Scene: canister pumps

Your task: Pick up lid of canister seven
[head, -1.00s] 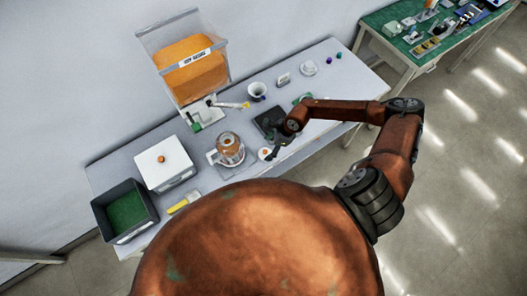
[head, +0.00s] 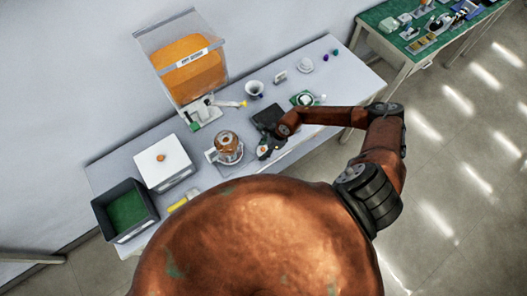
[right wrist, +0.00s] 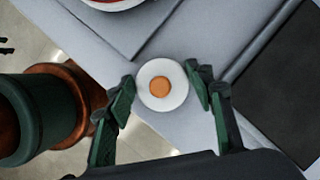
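A round white lid with an orange knob (right wrist: 162,87) lies on the grey table, and it also shows small in the head view (head: 263,149). No number on it can be read. My right gripper (right wrist: 161,92) is open around the lid, one green-padded finger at its left side and one at its right. The fingertips are very close to the rim; I cannot tell whether they touch it. In the head view my right gripper (head: 268,150) is beside the lid, reaching in from the right. My left gripper does not show.
A glass jug with orange contents (head: 228,144) stands left of the lid. A dark pad (head: 267,117) lies behind it. Further left are a white box with an orange knob (head: 176,177) and a dark open bin (head: 134,233). An orange-filled dispenser (head: 190,78) stands at the back.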

